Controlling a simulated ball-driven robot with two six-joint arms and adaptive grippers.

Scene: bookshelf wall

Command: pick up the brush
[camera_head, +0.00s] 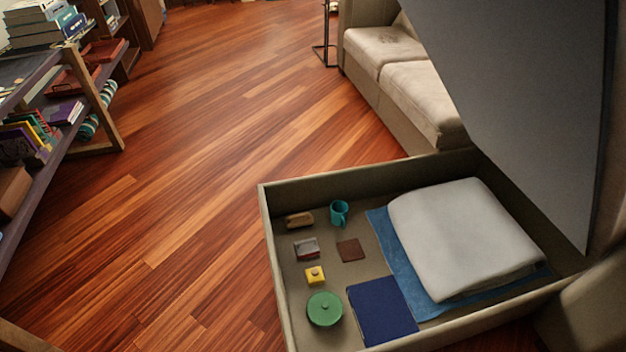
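A small tan-brown piece (299,220) that looks like the brush lies in the far left corner of an open, shallow storage box (268,235). It is small in the picture, so its bristles cannot be made out. Neither of my grippers is in view.
The box also holds a teal mug (339,213), a grey and red block (306,249), a brown square (350,249), a yellow block (315,275), a green round lidded dish (324,309), a navy cloth (381,311) and white folded bedding (462,238). A grey panel (520,90) slants above. Wooden floor (190,200) is clear.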

